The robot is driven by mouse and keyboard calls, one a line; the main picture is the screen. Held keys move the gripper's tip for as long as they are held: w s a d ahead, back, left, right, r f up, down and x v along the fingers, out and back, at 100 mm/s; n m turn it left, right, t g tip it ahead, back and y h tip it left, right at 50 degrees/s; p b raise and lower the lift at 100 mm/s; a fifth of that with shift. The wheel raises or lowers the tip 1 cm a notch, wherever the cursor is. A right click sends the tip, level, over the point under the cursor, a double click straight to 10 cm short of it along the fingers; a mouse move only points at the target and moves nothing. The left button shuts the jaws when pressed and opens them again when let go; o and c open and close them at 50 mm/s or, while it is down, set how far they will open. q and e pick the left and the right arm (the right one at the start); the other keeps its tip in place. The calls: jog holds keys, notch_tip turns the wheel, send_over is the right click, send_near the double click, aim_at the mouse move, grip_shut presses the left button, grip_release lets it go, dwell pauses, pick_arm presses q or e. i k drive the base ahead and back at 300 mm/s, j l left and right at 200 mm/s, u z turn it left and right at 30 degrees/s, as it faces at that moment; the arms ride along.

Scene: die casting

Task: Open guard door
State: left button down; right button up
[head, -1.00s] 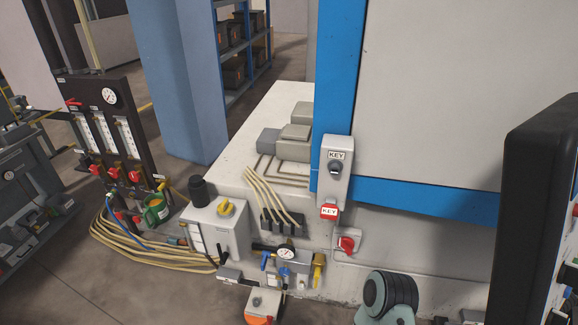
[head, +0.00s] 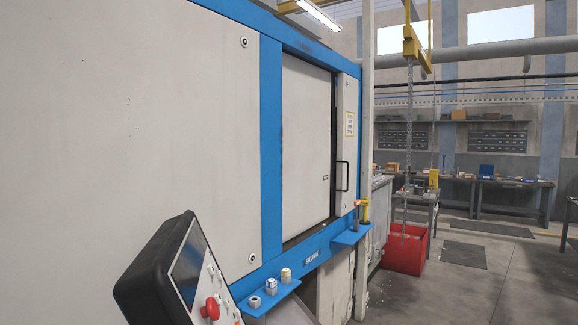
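The guard door (head: 306,140) is a pale grey panel in the blue-framed machine front in the head view. Neither of my grippers is in view.
A control panel (head: 180,268) with a red button juts up at the lower left. Blue shelves (head: 268,297) stick out below the door. A red bin (head: 404,250), a hanging chain hoist (head: 416,48) and benches stand to the right. Open grey floor (head: 500,285) lies at the lower right.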

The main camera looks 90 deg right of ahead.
aim_at(308, 110)
jog(key=z, duration=3.05)
jog(key=i+l, duration=0.2)
jog(key=l, duration=0.2)
jog(key=i+l, duration=0.25)
jog(key=l, duration=0.15)
jog(key=i+l, duration=0.2)
jog(key=l, duration=0.2)
jog(key=i+l, duration=0.45)
jog(key=i, duration=0.25)
jog(key=i+l, duration=0.15)
jog(key=i, duration=0.35)
jog(key=i+l+u, duration=0.1)
jog(key=i, duration=0.35)
jog(key=i+l, duration=0.35)
jog(key=i, duration=0.15)
jog(key=i+l+u, duration=0.1)
jog(key=i, duration=0.35)
jog(key=i+l, duration=0.35)
jog(key=i, duration=0.1)
